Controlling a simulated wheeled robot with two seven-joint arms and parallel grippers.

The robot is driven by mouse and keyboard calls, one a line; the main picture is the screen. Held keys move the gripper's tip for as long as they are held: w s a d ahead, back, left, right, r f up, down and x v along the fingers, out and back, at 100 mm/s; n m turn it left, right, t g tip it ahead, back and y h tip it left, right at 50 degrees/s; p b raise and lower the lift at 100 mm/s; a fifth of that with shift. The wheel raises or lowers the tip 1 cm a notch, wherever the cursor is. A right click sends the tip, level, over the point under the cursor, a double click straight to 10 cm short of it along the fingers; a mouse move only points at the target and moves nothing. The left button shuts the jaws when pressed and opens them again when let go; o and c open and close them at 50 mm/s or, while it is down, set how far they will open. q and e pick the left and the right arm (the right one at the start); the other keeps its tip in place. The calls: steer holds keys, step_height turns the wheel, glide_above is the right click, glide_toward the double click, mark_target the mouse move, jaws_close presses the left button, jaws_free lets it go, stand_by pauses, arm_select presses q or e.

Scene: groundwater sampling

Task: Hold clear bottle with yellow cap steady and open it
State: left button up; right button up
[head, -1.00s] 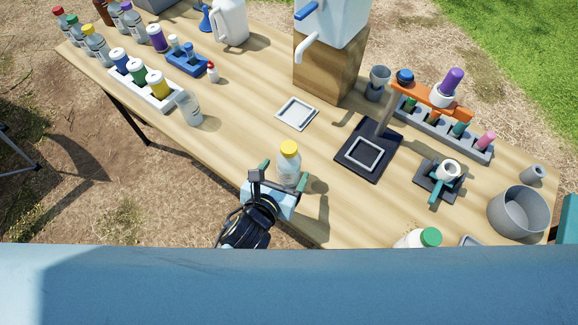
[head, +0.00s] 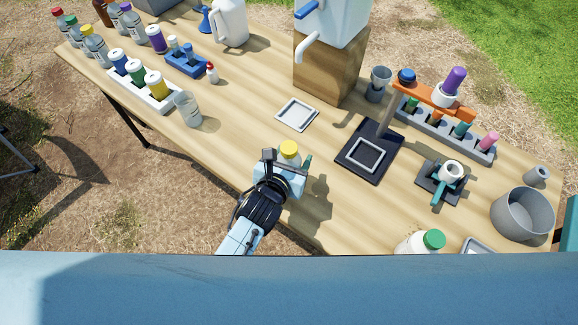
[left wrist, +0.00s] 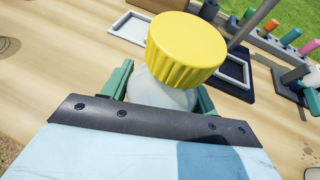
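The clear bottle with the yellow cap (head: 290,148) stands upright near the table's front edge, its cap on. In the left wrist view the cap (left wrist: 187,50) is large, above the pale bottle body (left wrist: 160,90). My left gripper (head: 293,163) is low around the bottle. Its green fingers (left wrist: 162,80) lie on either side of the body, still spread; any contact is hard to make out. In the head view the gripper hides the lower bottle. My right gripper is not in view.
A white square tray (head: 297,114) and a dark stand (head: 369,172) lie behind and right of the bottle. A green-capped bottle (head: 432,240) and a grey pot (head: 522,215) are at the front right. A clear cup (head: 188,109) stands left; the table between is bare.

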arm_select(q)
steer(key=c, duration=0.6)
step_height(320, 180, up, 10)
steer(key=p, duration=0.3)
steer(key=shift+c, duration=0.2)
steer(key=o, duration=0.5)
steer(key=c, duration=0.9)
steer(key=shift+o, duration=0.2)
